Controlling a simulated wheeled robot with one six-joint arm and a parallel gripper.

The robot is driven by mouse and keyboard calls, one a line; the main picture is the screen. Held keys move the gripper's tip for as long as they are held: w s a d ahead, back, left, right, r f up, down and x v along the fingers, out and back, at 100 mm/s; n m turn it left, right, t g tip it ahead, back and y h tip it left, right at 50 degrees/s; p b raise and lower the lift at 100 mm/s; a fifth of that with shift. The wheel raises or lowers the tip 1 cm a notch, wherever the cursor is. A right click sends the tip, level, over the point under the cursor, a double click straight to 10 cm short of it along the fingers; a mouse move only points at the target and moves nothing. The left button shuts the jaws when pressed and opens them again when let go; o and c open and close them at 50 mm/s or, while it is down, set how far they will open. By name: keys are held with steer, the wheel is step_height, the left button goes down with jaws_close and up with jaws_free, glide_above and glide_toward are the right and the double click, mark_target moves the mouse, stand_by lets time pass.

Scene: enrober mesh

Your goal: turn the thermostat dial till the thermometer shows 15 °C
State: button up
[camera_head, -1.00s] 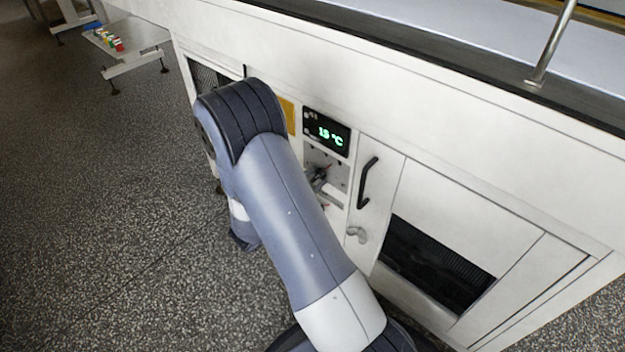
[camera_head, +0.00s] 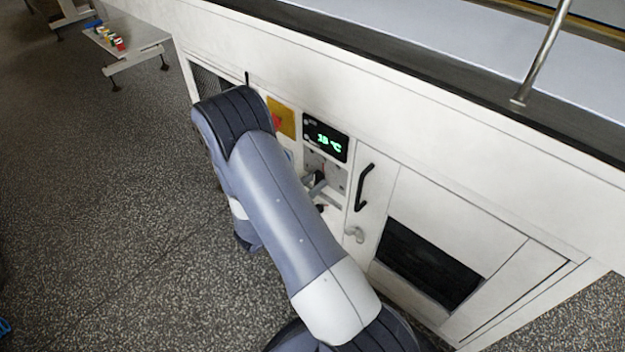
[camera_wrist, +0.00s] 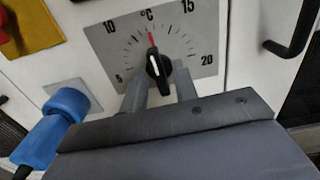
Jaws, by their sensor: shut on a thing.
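The thermostat dial (camera_wrist: 158,66) is a black knob with a white line and a red pointer tip, on a grey scale plate (camera_wrist: 205,55) marked 5 to 20 °C. The red tip points up, between 10 and 15. My gripper (camera_wrist: 161,82) is shut on the dial, one finger on each side. In the head view my gripper (camera_head: 318,182) is partly hidden by my arm. The thermometer (camera_head: 325,138) is a black display with green digits above the dial; it seems to read 15 °C, but the second digit is blurred.
A black door handle (camera_head: 365,187) stands out right of the dial. A blue connector (camera_wrist: 66,104) sticks out at its left. A yellow plate (camera_head: 283,117) with a red part is left of the display. Open floor lies at the left.

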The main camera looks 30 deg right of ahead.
steer(key=shift+n, duration=0.3)
steer(key=o, duration=0.6)
steer(key=p+v, duration=0.1)
steer(key=v, duration=1)
steer(key=shift+p, duration=0.35)
steer(key=b+x, duration=0.1)
steer(key=x, duration=1)
steer(key=shift+b, duration=0.3)
